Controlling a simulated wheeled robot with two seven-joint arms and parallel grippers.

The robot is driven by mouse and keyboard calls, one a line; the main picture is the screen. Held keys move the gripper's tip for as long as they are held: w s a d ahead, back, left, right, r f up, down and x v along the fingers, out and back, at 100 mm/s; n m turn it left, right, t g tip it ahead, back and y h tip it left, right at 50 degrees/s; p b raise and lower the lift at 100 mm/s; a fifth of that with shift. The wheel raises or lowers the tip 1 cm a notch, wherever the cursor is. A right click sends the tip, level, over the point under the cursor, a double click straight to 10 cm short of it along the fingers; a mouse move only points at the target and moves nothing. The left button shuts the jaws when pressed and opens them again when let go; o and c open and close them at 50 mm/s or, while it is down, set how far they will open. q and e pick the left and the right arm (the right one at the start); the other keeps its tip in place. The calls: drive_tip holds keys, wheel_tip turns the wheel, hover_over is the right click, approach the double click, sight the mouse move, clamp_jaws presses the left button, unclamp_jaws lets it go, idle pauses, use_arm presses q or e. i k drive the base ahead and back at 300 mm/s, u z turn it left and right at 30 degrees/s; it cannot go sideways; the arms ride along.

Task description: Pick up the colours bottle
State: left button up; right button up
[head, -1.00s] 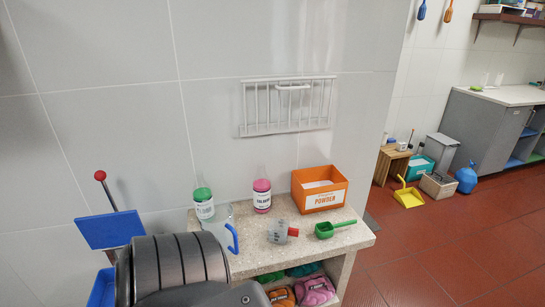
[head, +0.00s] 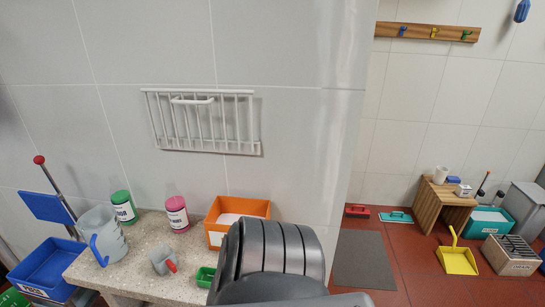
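The colours bottle (head: 177,214) is pink, with a white label, and stands upright at the back of the speckled stone washboard (head: 145,262). In the head view it is left of the orange powder box (head: 216,238) and right of a green bottle (head: 123,206). Nothing touches it. Neither of my grippers shows. A dark ribbed part of my own body stands in the lower middle and hides the right part of the washboard.
A clear jug with a blue handle (head: 104,235), a grey cup (head: 163,261) and a green scoop (head: 205,277) stand in front of the bottles. A white rack (head: 204,120) hangs above. A blue tray (head: 48,271) is at left.

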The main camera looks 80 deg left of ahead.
sight(175, 203)
drive_tip(key=i, duration=1)
drive_tip(key=u, duration=3.15)
